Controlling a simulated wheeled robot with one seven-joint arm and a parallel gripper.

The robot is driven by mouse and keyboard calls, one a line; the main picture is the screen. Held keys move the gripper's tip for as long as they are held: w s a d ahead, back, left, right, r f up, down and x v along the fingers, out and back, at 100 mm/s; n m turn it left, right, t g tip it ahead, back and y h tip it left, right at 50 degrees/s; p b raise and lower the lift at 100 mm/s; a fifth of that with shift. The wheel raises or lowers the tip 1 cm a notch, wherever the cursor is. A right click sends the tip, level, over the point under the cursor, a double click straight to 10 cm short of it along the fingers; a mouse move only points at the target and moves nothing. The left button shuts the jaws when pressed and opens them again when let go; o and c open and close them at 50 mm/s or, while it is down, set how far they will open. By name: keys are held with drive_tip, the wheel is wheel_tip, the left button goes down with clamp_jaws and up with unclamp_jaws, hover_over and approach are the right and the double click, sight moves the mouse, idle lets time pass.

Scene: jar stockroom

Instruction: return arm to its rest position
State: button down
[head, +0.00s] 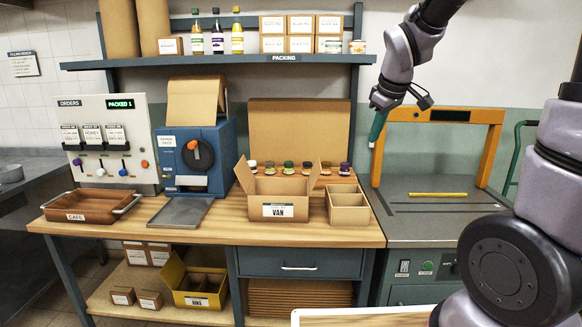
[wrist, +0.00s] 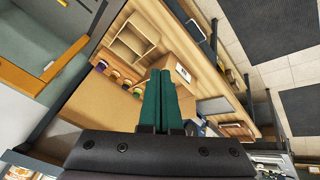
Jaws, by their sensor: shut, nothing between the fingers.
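My gripper (head: 376,130) hangs in the air in the head view, above the right end of the wooden packing bench (head: 190,222) and beside the orange frame of the grey machine. Its green fingers point down and are shut with nothing between them. In the wrist view the two green fingers (wrist: 167,100) lie side by side, with the bench, jars and boxes beyond them. My arm comes down from the top right of the head view. The fingers touch nothing that I can see.
An open VAN box (head: 278,212) and a divided carton (head: 348,208) stand on the bench, with several jars (head: 289,168) behind. The orange frame (head: 487,150) stands close right of my gripper. The packing shelf (head: 220,61) is left of my wrist. A CAFE tray (head: 88,206) sits far left.

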drive_tip(key=s+d+r+m, duration=0.1)
drive_tip(key=s+r+m, duration=0.2)
drive_tip(key=s, duration=0.3)
drive_tip(key=s+d+r+m+t, duration=0.1)
drive_tip(key=s+r+m, duration=0.2)
drive_tip(key=s+m, duration=0.2)
drive_tip(key=s+d+r+m+y, duration=0.1)
drive_tip(key=s+r+m, duration=0.2)
drive_tip(key=s, duration=0.4)
drive_tip(key=shift+m+t, duration=0.4)
drive_tip(key=shift+m, duration=0.2)
drive_tip(key=shift+d, duration=0.15)
